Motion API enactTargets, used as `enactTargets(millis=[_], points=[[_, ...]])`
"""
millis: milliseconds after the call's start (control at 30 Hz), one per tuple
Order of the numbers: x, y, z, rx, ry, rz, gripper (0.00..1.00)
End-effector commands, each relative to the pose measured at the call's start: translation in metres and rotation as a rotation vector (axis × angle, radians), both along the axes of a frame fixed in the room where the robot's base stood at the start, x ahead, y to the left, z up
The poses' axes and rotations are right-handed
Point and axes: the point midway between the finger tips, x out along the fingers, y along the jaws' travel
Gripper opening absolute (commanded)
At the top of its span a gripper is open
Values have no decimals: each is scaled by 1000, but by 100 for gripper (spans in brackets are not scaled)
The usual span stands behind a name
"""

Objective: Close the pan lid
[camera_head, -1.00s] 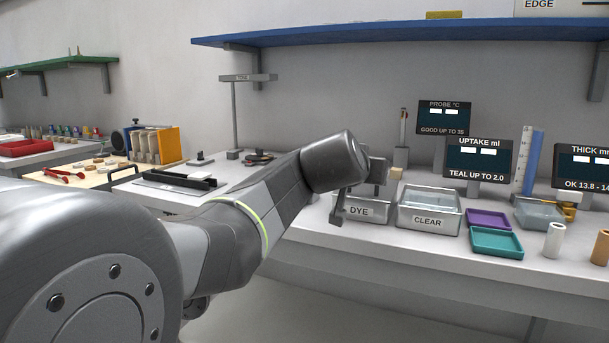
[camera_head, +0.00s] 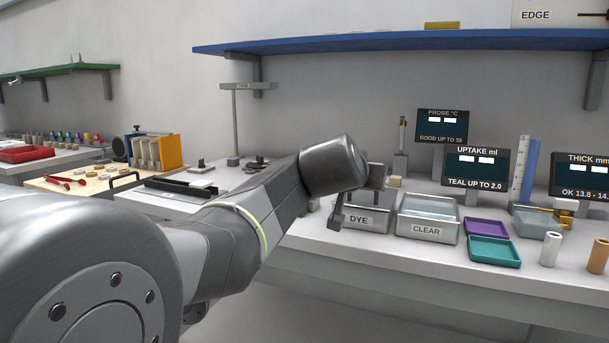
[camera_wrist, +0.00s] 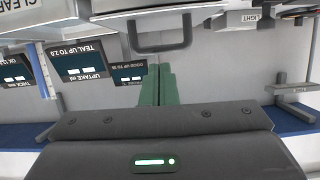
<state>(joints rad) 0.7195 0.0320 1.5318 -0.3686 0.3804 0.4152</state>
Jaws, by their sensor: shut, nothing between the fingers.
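The steel DYE pan (camera_head: 368,216) stands on the bench, partly behind my wrist. The steel CLEAR pan (camera_head: 427,221) stands to its right. The head view does not clearly show which part is a lid or how it sits. In the wrist view, which is upside down, my gripper (camera_wrist: 158,68) has its green fingers together, empty. A dark U-shaped handle (camera_wrist: 160,49) is just beyond the fingertips, in front of a pale metal panel (camera_wrist: 150,12). I cannot tell whether the fingers touch the handle.
Purple (camera_head: 487,222) and teal (camera_head: 494,251) trays lie right of the pans, with white (camera_head: 550,250) and brown (camera_head: 598,253) cylinders beyond. Several display screens (camera_head: 477,166) stand behind. A blue shelf (camera_head: 400,41) runs overhead. A black rail fixture (camera_head: 180,187) is left of my arm.

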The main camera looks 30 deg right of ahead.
Motion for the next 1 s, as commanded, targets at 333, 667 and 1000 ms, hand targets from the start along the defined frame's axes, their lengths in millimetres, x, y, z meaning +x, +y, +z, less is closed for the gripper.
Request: enactTargets(millis=[333, 667, 1000], points=[[-34, 41, -6, -23, -17, 5, 0], [-54, 65, -23, -24, -19, 5, 0], [-56, 67, -24, -25, -18, 4, 0]])
